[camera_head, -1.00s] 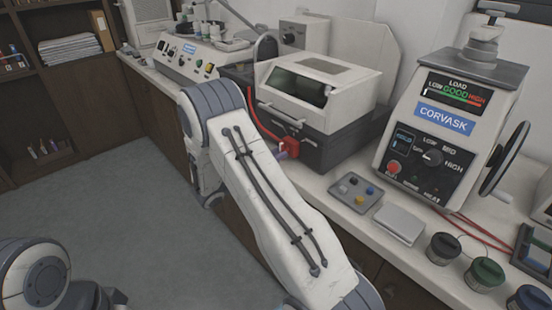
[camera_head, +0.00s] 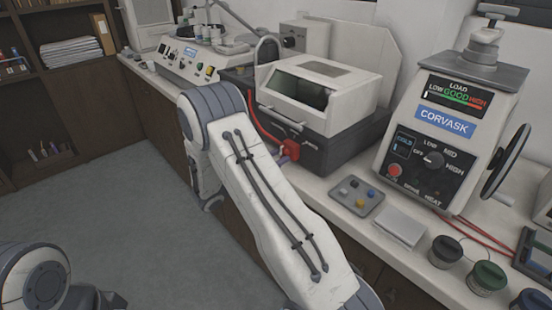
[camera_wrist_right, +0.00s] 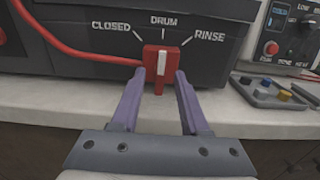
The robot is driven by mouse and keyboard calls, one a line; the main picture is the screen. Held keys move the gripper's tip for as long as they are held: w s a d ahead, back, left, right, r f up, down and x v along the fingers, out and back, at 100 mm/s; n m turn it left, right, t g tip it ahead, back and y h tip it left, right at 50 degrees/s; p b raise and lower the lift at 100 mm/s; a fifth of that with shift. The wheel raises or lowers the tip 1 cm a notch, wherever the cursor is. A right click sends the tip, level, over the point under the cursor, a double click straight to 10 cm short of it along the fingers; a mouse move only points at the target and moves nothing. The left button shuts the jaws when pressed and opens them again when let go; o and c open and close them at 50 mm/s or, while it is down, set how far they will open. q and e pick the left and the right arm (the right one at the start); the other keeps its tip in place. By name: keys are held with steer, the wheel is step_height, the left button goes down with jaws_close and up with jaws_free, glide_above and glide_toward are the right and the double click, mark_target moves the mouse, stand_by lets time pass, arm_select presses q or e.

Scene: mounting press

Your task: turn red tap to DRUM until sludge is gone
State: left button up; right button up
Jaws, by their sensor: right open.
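The red tap (camera_wrist_right: 161,64) is on the front of a dark grey base, under the labels CLOSED, DRUM and RINSE. Its white stripe stands upright, in line with DRUM. In the head view the tap (camera_head: 291,149) is partly hidden by my right arm. My right gripper (camera_wrist_right: 160,76) is open, with one purple finger on each side of the tap; I cannot tell whether they touch it. The white hooded machine (camera_head: 318,92) sits on the base, with a dark greenish window. I cannot make out sludge. My left gripper is not in view.
A red hose (camera_wrist_right: 90,53) runs to the tap from the left. Several dark jars line the counter's front edge.

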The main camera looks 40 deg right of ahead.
steer(key=a+b, duration=0.1)
steer(key=a, duration=0.9)
steer(key=shift+s+a, duration=0.2)
steer(key=shift+s, duration=0.2)
steer(key=s+a+r+m+y+p, duration=0.4)
steer(key=s+a+y, duration=0.5)
steer(key=s+a, duration=0.4)
steer(key=s+a+r+m+g+y+p, duration=0.1)
steer(key=s+a+r+m+y+p, duration=0.4)
steer(key=s+a+y, duration=0.5)
steer(key=s+a+r+m, duration=0.2)
steer(key=s+r, duration=0.1)
steer(key=shift+s+a+m, duration=0.3)
steer(key=shift+s+a, duration=0.05)
steer(key=shift+a, duration=0.05)
steer(key=shift+d, duration=0.1)
stand_by(0.6)
